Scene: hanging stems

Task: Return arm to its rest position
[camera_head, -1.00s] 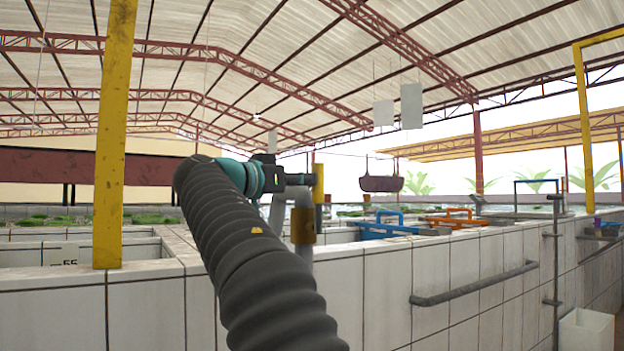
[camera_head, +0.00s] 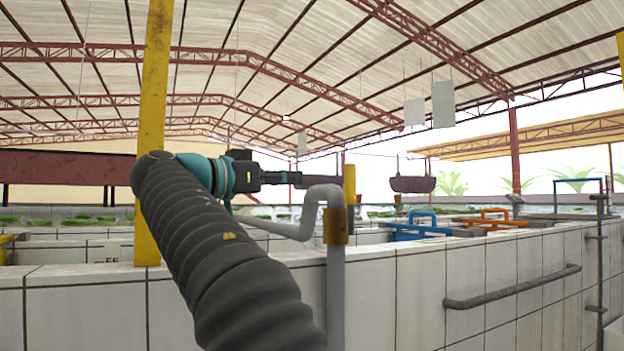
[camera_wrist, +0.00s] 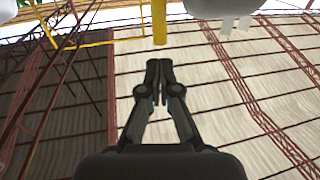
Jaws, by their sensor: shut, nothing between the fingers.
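My gripper (camera_head: 292,178) is at the end of my arm, which reaches up from the bottom middle of the head view and points to the right. In the wrist view my gripper (camera_wrist: 159,72) has its two dark fingers together and nothing between them. The wrist view looks toward the roof. No hanging stem can be made out in the head view.
A grey pipe (camera_head: 335,285) with a brown collar stands close to the right of my arm. A yellow post (camera_head: 152,110) stands behind it at left. A white tiled wall (camera_head: 400,300) runs across the front, with a grey rail (camera_head: 512,287) on it.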

